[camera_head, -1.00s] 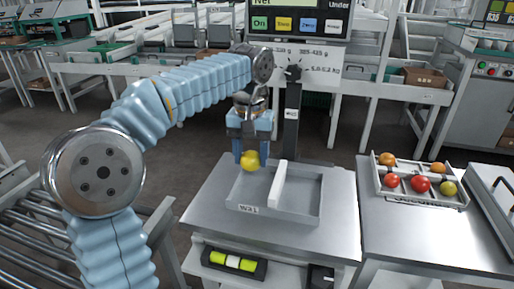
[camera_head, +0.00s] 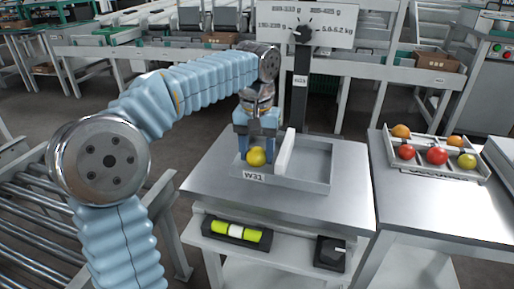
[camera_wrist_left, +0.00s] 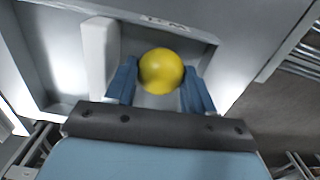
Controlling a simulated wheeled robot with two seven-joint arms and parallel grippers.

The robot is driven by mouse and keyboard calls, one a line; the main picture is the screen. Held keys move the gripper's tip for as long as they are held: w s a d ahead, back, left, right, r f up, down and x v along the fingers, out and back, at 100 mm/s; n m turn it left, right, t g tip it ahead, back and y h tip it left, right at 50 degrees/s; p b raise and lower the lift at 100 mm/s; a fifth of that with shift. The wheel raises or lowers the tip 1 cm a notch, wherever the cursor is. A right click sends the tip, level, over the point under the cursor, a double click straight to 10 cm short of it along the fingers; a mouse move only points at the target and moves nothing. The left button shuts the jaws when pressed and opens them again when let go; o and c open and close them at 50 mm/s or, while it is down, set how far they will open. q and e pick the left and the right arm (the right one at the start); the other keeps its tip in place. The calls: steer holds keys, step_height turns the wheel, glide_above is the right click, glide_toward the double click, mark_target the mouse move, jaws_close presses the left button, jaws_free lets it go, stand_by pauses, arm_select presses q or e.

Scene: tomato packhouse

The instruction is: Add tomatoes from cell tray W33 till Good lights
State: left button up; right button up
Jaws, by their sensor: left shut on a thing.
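My left gripper (camera_head: 257,150) is shut on a yellow tomato (camera_head: 256,157), with one finger on each side of it. The tomato also shows between the fingers in the left wrist view (camera_wrist_left: 161,71). It is low over the left part of a grey tray (camera_head: 312,186) whose label seems to read W31; I cannot tell whether it touches the floor. A white divider (camera_head: 285,152) stands right of the gripper. The cell tray (camera_head: 437,174) at the right holds several red, orange and yellow tomatoes; its label is unreadable. My right gripper is not in view.
The grey tray sits on a metal platform (camera_head: 205,170) with a dark post (camera_head: 298,95) behind it. A dial panel (camera_head: 325,25) tops the post; no lit lights show. A green-yellow cylinder (camera_head: 236,231) and black box (camera_head: 330,252) sit below. A roller conveyor (camera_head: 35,225) is at left.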

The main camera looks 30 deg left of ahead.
arm_select(q)
steer(key=shift+f+b, duration=0.3)
steer(key=shift+f, duration=0.25)
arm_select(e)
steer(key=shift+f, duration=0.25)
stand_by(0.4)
arm_select(q)
steer(key=o, duration=0.8)
steer(key=c, duration=0.3)
steer(key=shift+r, duration=0.15)
step_height(320, 180, up, 7)
steer(key=p, duration=0.7)
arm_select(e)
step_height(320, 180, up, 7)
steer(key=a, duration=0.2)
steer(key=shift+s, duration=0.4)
